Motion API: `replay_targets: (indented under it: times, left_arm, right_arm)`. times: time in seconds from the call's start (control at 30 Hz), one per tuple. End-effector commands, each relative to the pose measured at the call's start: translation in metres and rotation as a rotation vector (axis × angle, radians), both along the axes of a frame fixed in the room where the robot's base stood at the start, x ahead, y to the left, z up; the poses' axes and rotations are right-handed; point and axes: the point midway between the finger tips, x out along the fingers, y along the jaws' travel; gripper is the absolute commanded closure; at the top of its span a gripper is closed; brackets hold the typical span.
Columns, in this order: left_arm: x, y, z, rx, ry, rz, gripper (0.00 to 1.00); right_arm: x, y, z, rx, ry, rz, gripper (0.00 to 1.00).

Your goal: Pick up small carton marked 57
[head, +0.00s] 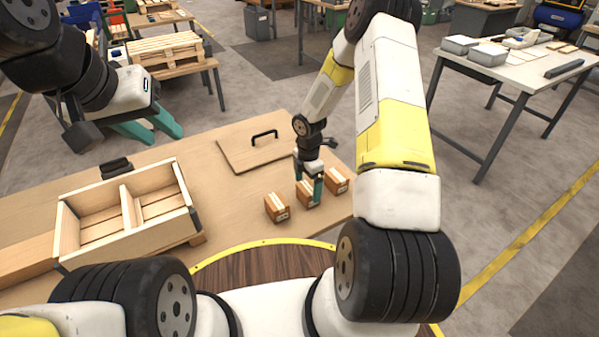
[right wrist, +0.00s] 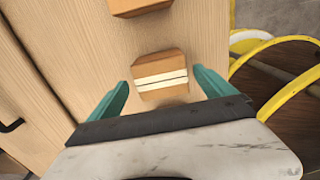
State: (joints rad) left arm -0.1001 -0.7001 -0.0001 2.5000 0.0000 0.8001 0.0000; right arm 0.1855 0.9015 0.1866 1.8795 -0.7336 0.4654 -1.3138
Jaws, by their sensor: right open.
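Three small brown cartons stand in a row on the wooden table: a left one (head: 277,208), a middle one (head: 304,198) and a right one (head: 338,180). The number 57 cannot be read on any of them. My right gripper (head: 309,187) is open and pointed down at the middle carton. In the right wrist view, a carton with pale tape stripes (right wrist: 161,74) lies between the open fingertips (right wrist: 160,80), with gaps visible on both sides. Another carton (right wrist: 138,5) shows at the top edge. My left gripper (head: 155,130) is open and empty above the table's far left side.
A two-compartment wooden crate (head: 182,215) stands on the table (head: 228,215) at the left, with a dark object (head: 116,167) behind it. A flat board with a black handle (head: 250,155) lies behind the cartons. A yellow-edged round platform (head: 262,262) is in front.

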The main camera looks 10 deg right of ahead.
Motion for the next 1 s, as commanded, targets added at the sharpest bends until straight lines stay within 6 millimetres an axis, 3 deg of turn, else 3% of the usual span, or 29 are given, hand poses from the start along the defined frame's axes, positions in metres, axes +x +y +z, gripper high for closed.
replay_targets:
  times: [0.23, 0.53, 0.93, 1.0]
  left_arm:
    - [0.000, 0.000, 0.000, 0.000, 0.000, 0.000, 0.65]
    - [0.000, 0.000, 0.000, 0.000, 0.000, 0.000, 0.65]
    - [0.000, 0.000, 0.000, 0.000, 0.000, 0.000, 0.65]
    - [0.000, 0.000, 0.000, 0.000, 0.000, 0.000, 0.65]
  right_arm:
    - [-0.001, -0.002, -0.034, -0.001, 0.002, 0.001, 0.06]
    - [-0.001, -0.003, -0.038, 0.000, 0.000, -0.001, 0.08]
    - [-0.001, -0.003, -0.037, 0.000, 0.000, -0.001, 0.87]
    - [-0.001, -0.003, -0.037, 0.000, 0.000, -0.001, 0.88]
